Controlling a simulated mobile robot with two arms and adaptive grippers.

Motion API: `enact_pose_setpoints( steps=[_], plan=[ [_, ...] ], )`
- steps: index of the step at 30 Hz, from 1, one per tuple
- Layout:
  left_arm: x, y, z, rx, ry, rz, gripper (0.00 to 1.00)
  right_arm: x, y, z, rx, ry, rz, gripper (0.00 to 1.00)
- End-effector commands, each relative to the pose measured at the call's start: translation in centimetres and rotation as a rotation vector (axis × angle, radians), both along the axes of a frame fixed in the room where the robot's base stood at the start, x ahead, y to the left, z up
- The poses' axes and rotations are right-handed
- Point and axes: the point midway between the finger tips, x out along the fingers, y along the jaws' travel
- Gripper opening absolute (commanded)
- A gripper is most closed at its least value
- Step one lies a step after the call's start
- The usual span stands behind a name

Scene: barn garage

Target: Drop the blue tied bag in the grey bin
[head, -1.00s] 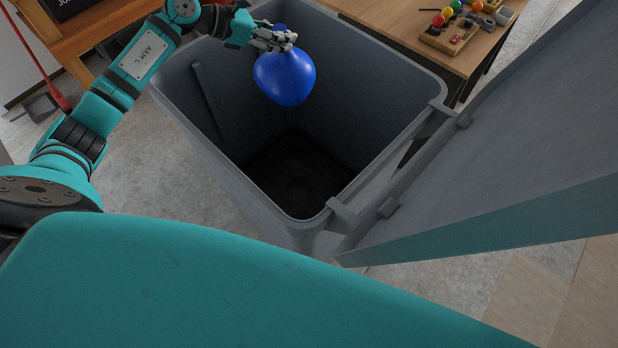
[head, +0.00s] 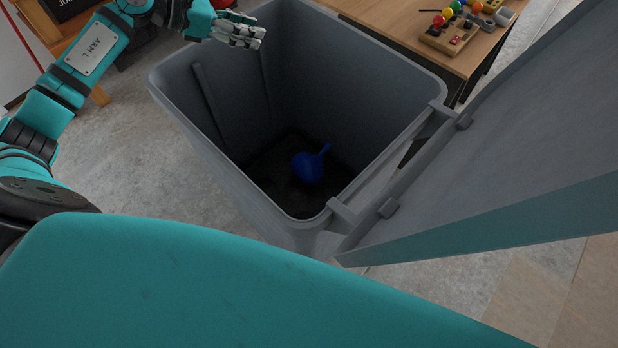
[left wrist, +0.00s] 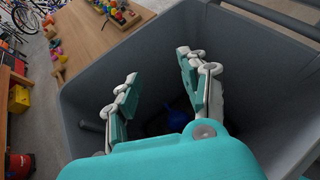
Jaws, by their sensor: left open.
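The blue tied bag (head: 309,167) lies on the dark floor of the grey bin (head: 190,122), its tied neck pointing up and to the right in the head view. It also shows in the left wrist view (left wrist: 178,121), partly hidden by my gripper. The bin's lid (head: 500,150) hangs open on the right. My left gripper (head: 258,37) is open and empty, above the far left rim of the bin and well apart from the bag. In the left wrist view its two fingers (left wrist: 160,80) are spread wide over the bin opening. My right gripper is in neither view.
A wooden table (head: 400,22) with coloured balls and small blocks (head: 450,22) stands just behind the bin. Another wooden piece of furniture (head: 40,22) is at the far left. Bare concrete floor (head: 130,150) lies left of the bin.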

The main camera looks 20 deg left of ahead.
Motion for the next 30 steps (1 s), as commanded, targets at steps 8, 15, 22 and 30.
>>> enact_pose_setpoints(
  steps=[8, 15, 22, 30],
  plan=[
    [-2.1, 2.4, 1.7, 0.001, 0.001, 0.000, 0.44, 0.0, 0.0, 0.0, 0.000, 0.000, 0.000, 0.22],
    [-2.3, 2.6, 1.9, -0.001, -0.002, -0.001, 0.44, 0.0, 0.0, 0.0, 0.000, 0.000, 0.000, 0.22],
    [-2.3, 2.6, 1.9, -0.002, -0.001, -0.001, 0.44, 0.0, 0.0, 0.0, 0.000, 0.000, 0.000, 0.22],
    [-2.3, 2.6, 1.9, -0.001, 0.000, -0.001, 0.44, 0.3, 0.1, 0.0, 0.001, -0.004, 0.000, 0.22]
  ],
)
